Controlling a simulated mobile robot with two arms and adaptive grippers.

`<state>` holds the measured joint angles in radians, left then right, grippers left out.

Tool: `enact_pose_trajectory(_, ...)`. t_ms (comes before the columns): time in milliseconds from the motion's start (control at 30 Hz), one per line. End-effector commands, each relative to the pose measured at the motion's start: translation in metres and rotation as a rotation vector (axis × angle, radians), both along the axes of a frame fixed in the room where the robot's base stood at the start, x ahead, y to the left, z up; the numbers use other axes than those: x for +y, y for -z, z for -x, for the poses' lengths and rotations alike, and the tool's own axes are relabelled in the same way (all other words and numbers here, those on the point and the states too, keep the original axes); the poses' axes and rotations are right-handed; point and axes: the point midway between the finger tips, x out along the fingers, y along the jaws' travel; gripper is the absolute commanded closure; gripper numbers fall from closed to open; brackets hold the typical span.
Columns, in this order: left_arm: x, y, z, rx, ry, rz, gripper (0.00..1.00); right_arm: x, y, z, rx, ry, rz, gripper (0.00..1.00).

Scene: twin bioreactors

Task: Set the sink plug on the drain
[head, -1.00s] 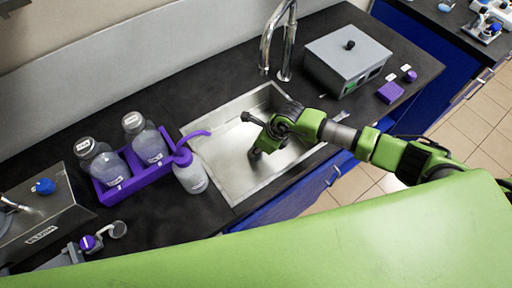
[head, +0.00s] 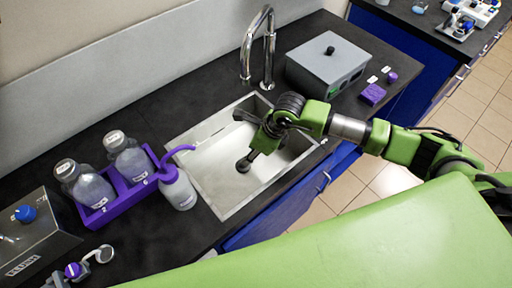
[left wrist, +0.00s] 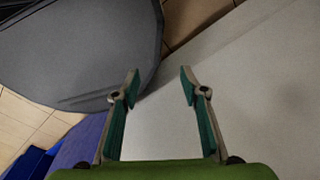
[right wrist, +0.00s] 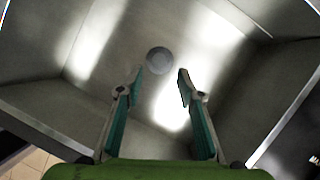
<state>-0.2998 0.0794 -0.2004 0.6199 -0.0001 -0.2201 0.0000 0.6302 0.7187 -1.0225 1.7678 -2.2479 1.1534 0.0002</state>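The steel sink (head: 208,148) is set in the black counter. A dark round piece (head: 243,165) shows on its floor, just beside my right gripper (head: 254,157). In the right wrist view it is a grey disc (right wrist: 159,60) on the sink floor, beyond and between the fingertips. I cannot tell whether it is the bare drain or the plug lying on the drain. No separate plug is visible. My right gripper (right wrist: 160,75) is open and empty, pointing down into the sink. My left gripper (left wrist: 160,80) is open and empty, away from the sink.
A tall faucet (head: 269,50) stands behind the sink. A purple rack (head: 128,196) with bottles and a wash bottle (head: 178,187) stand at its left. A grey box (head: 327,66) and a purple block (head: 372,94) are at its right.

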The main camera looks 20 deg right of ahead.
Motion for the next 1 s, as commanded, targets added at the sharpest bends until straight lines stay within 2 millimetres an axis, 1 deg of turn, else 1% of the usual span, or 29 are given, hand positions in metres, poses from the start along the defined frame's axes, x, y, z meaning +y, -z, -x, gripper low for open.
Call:
enact_pose_trajectory(33,0.000,0.005,0.000,0.000,0.000,0.000,0.60,-0.004,-0.008,0.001,-0.004,0.000,0.000,0.66)
enact_pose_trajectory(100,0.000,0.007,0.000,0.000,0.000,0.000,0.60,-0.007,-0.018,0.005,-0.003,0.000,0.000,0.66)
enact_pose_trajectory(200,0.000,0.010,0.000,0.000,0.000,0.000,0.60,-0.010,-0.031,0.008,-0.003,0.001,0.000,0.66)
enact_pose_trajectory(300,0.000,0.011,0.000,0.000,0.000,0.000,0.60,-0.012,-0.039,0.010,0.000,0.001,-0.001,0.66)
enact_pose_trajectory(467,0.000,0.011,0.000,0.000,0.000,0.000,0.60,-0.013,-0.043,0.012,0.000,0.001,0.000,0.66)
enact_pose_trajectory(900,0.000,0.011,0.000,0.000,0.000,0.000,0.60,-0.013,-0.043,0.011,0.001,0.001,-0.002,0.66)
enact_pose_trajectory(1000,0.000,0.011,0.000,0.000,0.000,0.000,0.60,-0.011,-0.044,0.011,0.011,0.021,-0.037,0.66)
